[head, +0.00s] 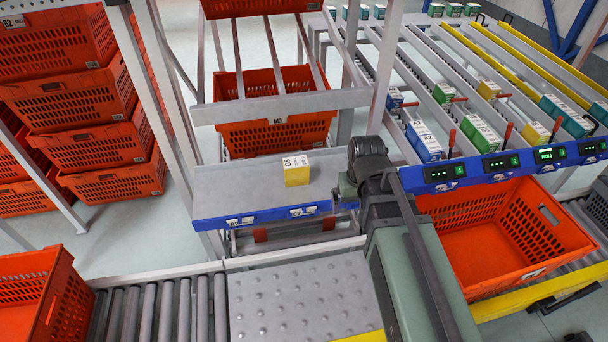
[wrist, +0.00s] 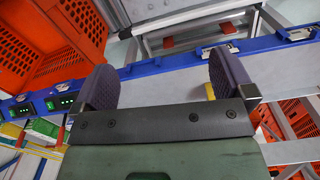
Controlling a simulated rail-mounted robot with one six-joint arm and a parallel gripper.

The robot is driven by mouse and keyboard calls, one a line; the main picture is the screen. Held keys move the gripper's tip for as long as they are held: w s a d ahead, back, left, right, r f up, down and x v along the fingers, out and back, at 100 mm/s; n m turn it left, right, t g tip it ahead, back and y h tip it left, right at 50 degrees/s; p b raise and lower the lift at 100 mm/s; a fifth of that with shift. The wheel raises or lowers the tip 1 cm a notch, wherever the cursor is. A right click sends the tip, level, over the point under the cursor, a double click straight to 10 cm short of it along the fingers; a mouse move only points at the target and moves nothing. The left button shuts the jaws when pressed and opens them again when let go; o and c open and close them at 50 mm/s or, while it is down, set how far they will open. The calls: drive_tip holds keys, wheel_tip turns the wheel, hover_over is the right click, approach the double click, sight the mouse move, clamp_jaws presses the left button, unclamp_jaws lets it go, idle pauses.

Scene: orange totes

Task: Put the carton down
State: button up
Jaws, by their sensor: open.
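A yellow carton with a white, printed top (head: 297,170) stands upright on the grey shelf (head: 235,190) with a blue front edge. My gripper is open in the wrist view (wrist: 165,82), its two dark fingers wide apart with nothing held between them. In the head view the end of my arm is just to the right of the carton, apart from it, and the fingers are mostly hidden. In the wrist view a small yellow patch, probably the carton (wrist: 210,91), shows beside the right finger, which hides most of it.
An orange tote (head: 275,128) sits behind the shelf. An empty orange tote (head: 475,245) is on the right below lanes of several cartons. A roller conveyor (head: 160,310) and a studded plate (head: 300,300) lie in front. The shelf left of the carton is clear.

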drive_tip(key=n, duration=0.1)
hover_over(296, 161)
drive_tip(key=shift+a+f, duration=0.1)
drive_tip(key=shift+w, duration=0.2)
drive_tip(key=shift+s, duration=0.25)
wheel_tip(296, 161, down, 11)
drive_tip(key=b, duration=1.1)
drive_tip(key=shift+f, duration=0.1)
drive_tip(key=shift+r, duration=0.25)
drive_tip(key=c, duration=0.8)
drive_tip(key=shift+c, duration=0.2)
drive_tip(key=shift+r, duration=0.1)
